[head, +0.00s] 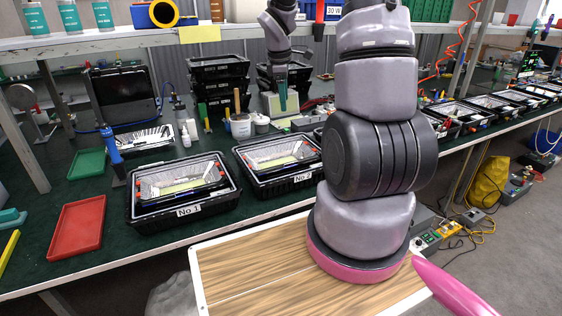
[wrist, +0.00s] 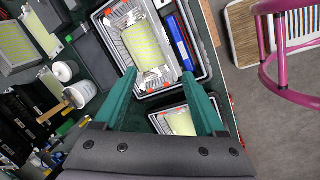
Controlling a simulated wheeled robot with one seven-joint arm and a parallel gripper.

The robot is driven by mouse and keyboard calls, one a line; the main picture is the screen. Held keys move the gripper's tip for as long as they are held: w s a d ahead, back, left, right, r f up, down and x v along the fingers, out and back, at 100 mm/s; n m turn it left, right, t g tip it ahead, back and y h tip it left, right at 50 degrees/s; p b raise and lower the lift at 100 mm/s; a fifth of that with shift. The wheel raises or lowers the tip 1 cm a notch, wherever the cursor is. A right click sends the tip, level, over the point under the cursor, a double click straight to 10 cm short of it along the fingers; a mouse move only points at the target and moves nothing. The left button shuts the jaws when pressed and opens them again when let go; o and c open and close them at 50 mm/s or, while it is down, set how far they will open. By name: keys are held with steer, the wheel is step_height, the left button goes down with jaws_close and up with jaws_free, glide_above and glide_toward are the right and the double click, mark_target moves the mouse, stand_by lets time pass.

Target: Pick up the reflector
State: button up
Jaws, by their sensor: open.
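Two black floodlight housings stand at the front of the bench in the head view, one labelled No 1 (head: 184,212) and one labelled No 2 (head: 300,180). Each holds a silvery reflector, one in the left housing (head: 152,188) and one in the right housing (head: 260,153), around a yellowish panel. My gripper (head: 283,98) is open and empty, raised above the bench behind the No 2 housing. In the wrist view my gripper (wrist: 159,74) has its green fingers apart, with a reflector (wrist: 132,48) and its yellow panel (wrist: 145,45) beyond the tips. Another housing (wrist: 157,122) is partly hidden between the fingers.
A loose silvery tray (head: 143,140) lies behind the left housing. A red tray (head: 77,228) and a green tray (head: 87,164) lie at the left. A white pot (head: 240,127) with a brush and stacked black housings (head: 218,85) stand behind. A shelf (head: 130,37) crosses above the bench.

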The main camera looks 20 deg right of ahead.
steer(key=w+d+f+n, duration=0.1)
steer(key=f+n, duration=0.1)
steer(key=f, duration=0.4)
steer(key=w+d+f+n+g, duration=0.1)
steer(key=f+n, duration=0.1)
steer(key=f, duration=0.5)
steer(key=w+d+f+n, duration=0.1)
steer(key=w+f+n, duration=0.1)
steer(key=f, duration=0.4)
steer(key=shift+d+f+g, duration=0.1)
steer(key=shift+f+g, duration=0.2)
steer(key=shift+f, duration=0.05)
steer(key=shift+s+d+f, duration=0.15)
steer(key=shift+f, duration=1.35)
steer(key=shift+s+d+f, duration=0.1)
steer(key=shift+d+f, duration=0.05)
steer(key=shift+f, duration=1.35)
jaws_close()
